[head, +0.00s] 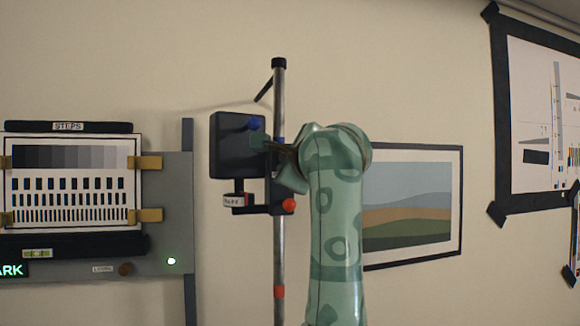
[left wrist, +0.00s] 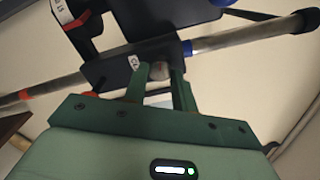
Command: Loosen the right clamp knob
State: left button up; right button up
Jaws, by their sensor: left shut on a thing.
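A black clamp block (left wrist: 128,62) with a partly hidden white "CL" label sits on the grey pole (left wrist: 250,36). My left gripper (left wrist: 160,72) is shut on a small greyish knob (left wrist: 159,70) at the side of this block. In the head view my green left gripper (head: 272,147) reaches leftward to the pole (head: 280,245) beside the black box (head: 230,145); the gripped knob is hidden there. My right gripper is not in view.
A grey panel (head: 172,220) with a "STEPS" chart (head: 70,185) in yellow clips stands at the left. A framed landscape picture (head: 415,205) and a dark-bordered chart (head: 540,110) hang at the right. Wall space above the clamp is clear.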

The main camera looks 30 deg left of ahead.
pick_arm(q)
jog(key=shift+n+b, duration=0.3)
jog(key=shift+n, duration=0.9)
jog(key=o, duration=1)
jog(key=shift+d, duration=0.1)
jog(key=shift+s+d, duration=0.25)
jog(key=b+v, duration=0.3)
jog(key=v, duration=1.2)
jog(key=shift+s+d, duration=0.2)
jog(key=shift+d, duration=0.05)
